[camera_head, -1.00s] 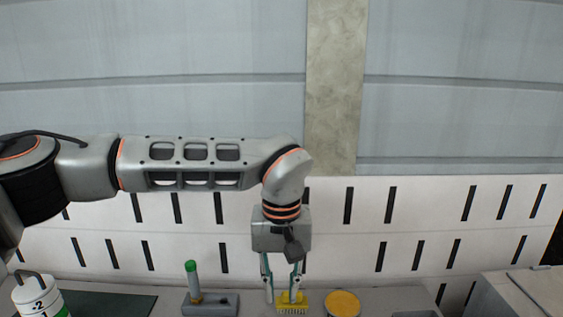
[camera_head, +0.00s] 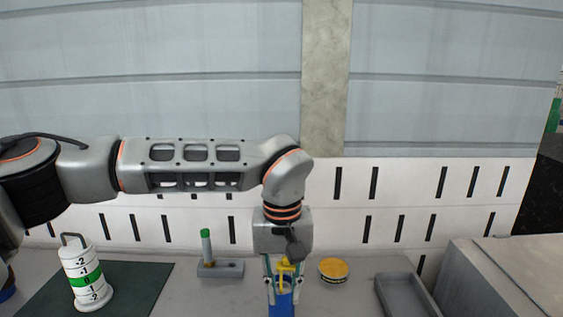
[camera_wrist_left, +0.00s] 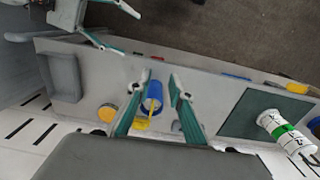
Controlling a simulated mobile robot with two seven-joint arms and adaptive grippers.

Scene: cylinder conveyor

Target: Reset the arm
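My left gripper (camera_head: 283,283) points down from the arm coming in from the left. In the left wrist view (camera_wrist_left: 161,78) its teal-lined fingers are wide apart and nothing is gripped. A blue cup (camera_head: 282,303) with a yellow object (camera_head: 287,266) at its top stands below it. In the left wrist view the blue cup (camera_wrist_left: 152,98) and the yellow object (camera_wrist_left: 143,122) appear between the fingers; any contact is unclear. My right gripper (camera_wrist_left: 130,34) shows at the top left of the left wrist view, fingers apart and empty, and is absent from the head view.
A white numbered cylinder with a green band (camera_head: 84,275) stands on a dark green mat (camera_head: 136,287). A grey block with a green-topped post (camera_head: 206,248), a yellow-topped round tin (camera_head: 333,270) and a grey tray (camera_head: 402,295) share the table. A large grey box (camera_head: 505,270) stands right.

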